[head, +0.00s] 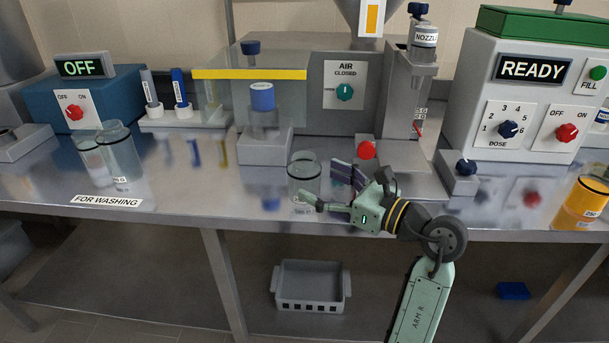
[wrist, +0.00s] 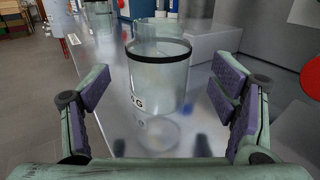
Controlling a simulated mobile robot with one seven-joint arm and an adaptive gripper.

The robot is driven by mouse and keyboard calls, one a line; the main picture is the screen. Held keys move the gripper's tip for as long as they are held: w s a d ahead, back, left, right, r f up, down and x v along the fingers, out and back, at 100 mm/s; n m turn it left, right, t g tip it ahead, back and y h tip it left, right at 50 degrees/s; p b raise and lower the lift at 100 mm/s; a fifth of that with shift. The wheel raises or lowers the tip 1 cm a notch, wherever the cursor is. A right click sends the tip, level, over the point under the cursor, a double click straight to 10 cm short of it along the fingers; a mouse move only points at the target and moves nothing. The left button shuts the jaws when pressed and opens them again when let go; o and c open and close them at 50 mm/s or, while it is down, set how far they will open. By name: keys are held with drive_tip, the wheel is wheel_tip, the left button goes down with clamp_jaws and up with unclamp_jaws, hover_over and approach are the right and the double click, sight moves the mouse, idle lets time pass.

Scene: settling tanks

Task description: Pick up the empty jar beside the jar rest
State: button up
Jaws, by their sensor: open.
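The empty jar (head: 304,176) is clear glass with a black band near its top. It stands upright on the steel bench, in front of and to the right of the grey jar rest (head: 265,146). In the wrist view the jar (wrist: 158,76) is ahead of my gripper, centred between the fingers. My gripper (head: 335,189) is open, with its fingers on either side of the space near the jar and its purple pads (wrist: 227,88) facing inward. A blue-capped jar (head: 262,97) sits on the jar rest.
A red button (head: 367,150) is close behind my gripper, by the nozzle stand (head: 405,163). Two clear jars (head: 119,152) stand at left by the "FOR WASHING" label (head: 107,201). An orange-filled jar (head: 585,199) is at right.

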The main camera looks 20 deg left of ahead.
sight(317, 181)
drive_tip(key=p+x, duration=0.1)
drive_tip(key=x, duration=0.3)
drive_tip(key=shift+s+p, duration=0.1)
drive_tip(key=shift+p, duration=0.2)
drive_tip(key=shift+a+f, duration=0.15)
drive_tip(key=shift+a, duration=0.3)
drive_tip(key=shift+c, duration=0.5)
drive_tip(key=c, duration=1.3)
